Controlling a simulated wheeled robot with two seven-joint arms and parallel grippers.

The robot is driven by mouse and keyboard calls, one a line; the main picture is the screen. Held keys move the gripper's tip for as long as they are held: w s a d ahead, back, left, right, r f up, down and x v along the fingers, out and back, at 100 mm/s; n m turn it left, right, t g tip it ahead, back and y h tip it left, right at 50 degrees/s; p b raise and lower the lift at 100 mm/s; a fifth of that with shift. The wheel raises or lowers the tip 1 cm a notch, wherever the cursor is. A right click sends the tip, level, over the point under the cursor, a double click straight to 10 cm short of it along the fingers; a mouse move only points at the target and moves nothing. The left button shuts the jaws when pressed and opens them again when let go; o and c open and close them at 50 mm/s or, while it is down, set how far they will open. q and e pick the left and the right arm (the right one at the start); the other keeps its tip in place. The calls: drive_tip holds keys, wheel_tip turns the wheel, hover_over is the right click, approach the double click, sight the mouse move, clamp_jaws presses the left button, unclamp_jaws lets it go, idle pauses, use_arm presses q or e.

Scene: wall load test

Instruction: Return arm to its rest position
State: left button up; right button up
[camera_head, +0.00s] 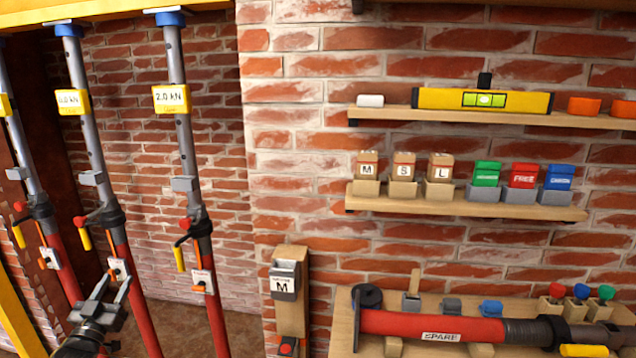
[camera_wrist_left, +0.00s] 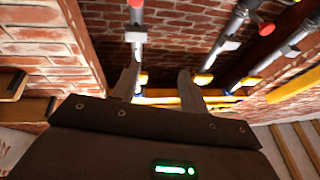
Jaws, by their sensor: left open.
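My left gripper (camera_head: 108,296) is at the lower left of the head view, in front of the red and grey props. Its two fingers are apart with nothing seen between them. In the left wrist view the fingers (camera_wrist_left: 156,85) also stand apart and empty, with props beyond them. The middle prop (camera_head: 93,165) and the right prop (camera_head: 186,135) stand close to the gripper in the picture. I cannot tell whether the gripper touches one. My right gripper is not in view.
An upper shelf (camera_head: 390,114) holds a yellow level (camera_head: 484,100). A lower bench board (camera_head: 341,330) carries a red spare prop (camera_head: 430,327). A post with an M box (camera_head: 285,280) stands left of it. A yellow beam (camera_head: 100,8) runs above the props.

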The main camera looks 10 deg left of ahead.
use_arm(q)
drive_tip(key=s+d+f+g+b, duration=0.15)
drive_tip(key=f+g, duration=0.25)
drive_tip(key=f, duration=1.2)
drive_tip(key=d+f+g, duration=0.2)
drive_tip(key=f+g, duration=0.2)
drive_tip(key=f, duration=1.2)
drive_tip(key=s+d+f+m+g+h+b, duration=0.1)
drive_tip(key=s+d+f+g, duration=0.2)
drive_tip(key=s+d+f, duration=0.55)
drive_tip(key=s+d+f+m+g+b, duration=0.1)
drive_tip(key=s+f+g, duration=0.35)
drive_tip(key=f, duration=0.85)
drive_tip(key=s+d+f+g+b, duration=0.1)
drive_tip(key=s+d+f, duration=0.5)
drive_tip(key=s, duration=0.5)
drive_tip(key=s+d+f+m+g+h+b, duration=0.1)
drive_tip(key=s+d+f, duration=0.5)
drive_tip(key=s, duration=0.6)
drive_tip(key=s+d+f+g+h+b, duration=0.1)
drive_tip(key=s+d+f, duration=0.4)
drive_tip(key=s, duration=0.7)
drive_tip(key=shift+s+d+f+m+g+b, duration=0.15)
drive_tip(key=shift+d+f+m+g+b, duration=0.25)
drive_tip(key=shift+f+g+b, duration=0.65)
use_arm(e)
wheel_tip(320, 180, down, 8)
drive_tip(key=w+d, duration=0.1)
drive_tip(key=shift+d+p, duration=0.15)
drive_tip(key=shift+p, duration=0.2)
